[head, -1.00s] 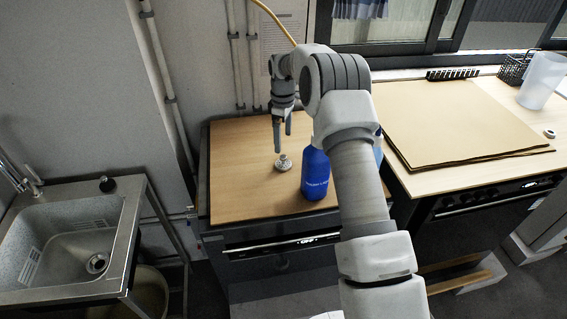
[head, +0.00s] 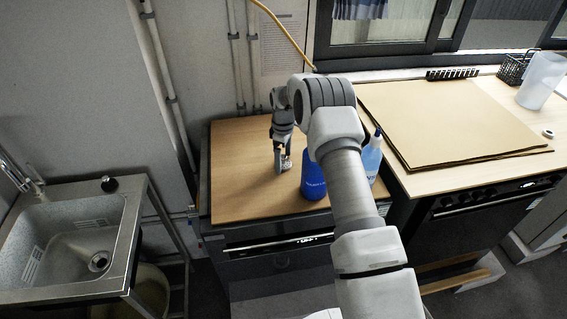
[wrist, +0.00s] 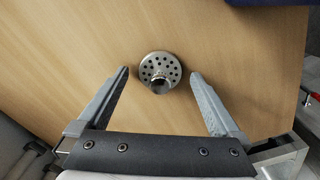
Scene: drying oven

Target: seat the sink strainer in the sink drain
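The sink strainer, a small round metal disc with holes and a raised knob, lies on the wooden board. It shows whole in the wrist view (wrist: 160,67) and is partly hidden by my fingers in the head view. My gripper (wrist: 160,74) is open, with one fingertip on each side of the strainer and visible gaps to both. In the head view my gripper (head: 283,167) points down at the strainer, close to the board. The sink drain (head: 98,262) is a dark round opening in the floor of the metal sink (head: 60,222) at the left.
A blue bottle (head: 313,178) stands just right of my gripper, with a spray bottle (head: 372,158) beyond it. The wooden board (head: 240,165) is clear on its left. A black knob (head: 109,184) sits on the sink's back rim. A floor gap separates sink and board.

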